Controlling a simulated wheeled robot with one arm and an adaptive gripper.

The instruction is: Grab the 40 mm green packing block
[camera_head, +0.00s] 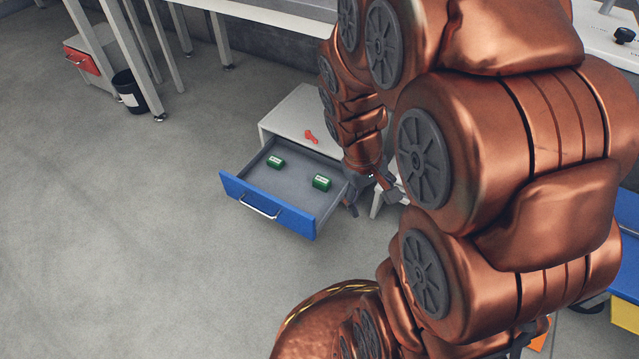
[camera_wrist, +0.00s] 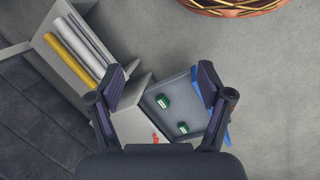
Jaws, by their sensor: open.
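Two green blocks with pale labels lie apart in an open drawer (camera_head: 290,205). One green block (camera_head: 321,182) is on the drawer's right side, and it also shows in the wrist view (camera_wrist: 162,101). The other green block (camera_head: 275,161) is farther left and looks smaller; it shows lower in the wrist view (camera_wrist: 183,127). The labels are too small to read, so I cannot tell which is 40 mm. My gripper (camera_head: 372,200) is open and empty, above and right of the drawer in the head view. In the wrist view both blocks appear between its fingers (camera_wrist: 160,82).
The drawer has a blue front (camera_head: 266,208) and slides from a low white cabinet (camera_head: 293,112) with a red object (camera_head: 311,137) on top. A bin with rolls (camera_wrist: 75,50) stands beside it in the wrist view. A black bin (camera_head: 130,92) stands farther away. The floor left is clear.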

